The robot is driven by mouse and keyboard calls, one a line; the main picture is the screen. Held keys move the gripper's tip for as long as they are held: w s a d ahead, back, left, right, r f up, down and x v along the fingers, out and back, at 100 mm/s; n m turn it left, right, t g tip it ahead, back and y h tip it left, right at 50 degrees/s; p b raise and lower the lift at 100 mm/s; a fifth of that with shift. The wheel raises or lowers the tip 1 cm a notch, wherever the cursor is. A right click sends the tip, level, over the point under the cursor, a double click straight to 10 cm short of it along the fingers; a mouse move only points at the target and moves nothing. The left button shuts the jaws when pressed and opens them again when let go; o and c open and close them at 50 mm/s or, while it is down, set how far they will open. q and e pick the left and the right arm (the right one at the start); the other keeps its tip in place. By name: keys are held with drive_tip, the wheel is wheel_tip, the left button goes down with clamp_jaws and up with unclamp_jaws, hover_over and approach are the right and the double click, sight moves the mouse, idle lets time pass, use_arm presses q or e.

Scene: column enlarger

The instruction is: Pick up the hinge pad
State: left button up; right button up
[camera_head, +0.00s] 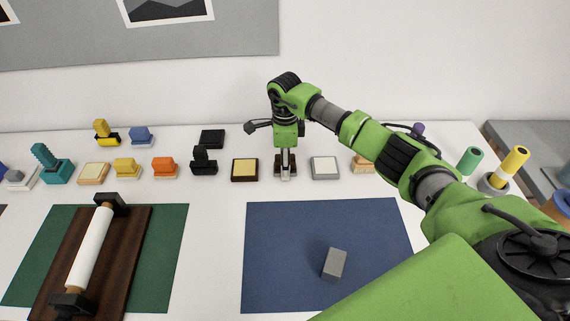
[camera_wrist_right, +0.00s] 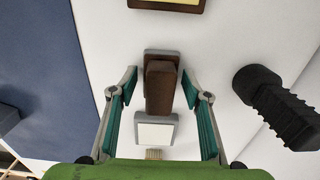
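My right gripper (camera_head: 285,165) points down at the back row of small objects. In the right wrist view its green-lined fingers (camera_wrist_right: 160,80) are spread, one on each side of a brown block-like piece on a grey-edged base (camera_wrist_right: 160,97), with gaps between. I cannot tell for sure which object is the hinge pad. A pad with a white top and grey frame (camera_head: 325,168) lies right of the gripper; it also shows in the wrist view (camera_wrist_right: 155,131). A pad with a yellow top and dark frame (camera_head: 244,170) lies to the left. My left gripper is out of view.
Several coloured stamp-like pieces, such as an orange one (camera_head: 165,168) and a black one (camera_head: 204,160), stand to the left. A grey block (camera_head: 334,264) lies on the blue mat (camera_head: 280,235). A black ribbed object (camera_wrist_right: 275,106) is close to the right finger in the wrist view.

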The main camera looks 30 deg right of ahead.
drive_tip(key=c, duration=0.7)
drive_tip(key=shift+c, duration=0.2)
drive_tip(key=shift+w+r, duration=0.1)
drive_tip(key=shift+r, duration=0.75)
drive_tip(key=s+a+r+b, duration=0.6)
drive_tip(key=s+a+r, duration=0.2)
drive_tip(key=a+r, duration=0.3)
drive_tip(key=shift+a+r, duration=0.25)
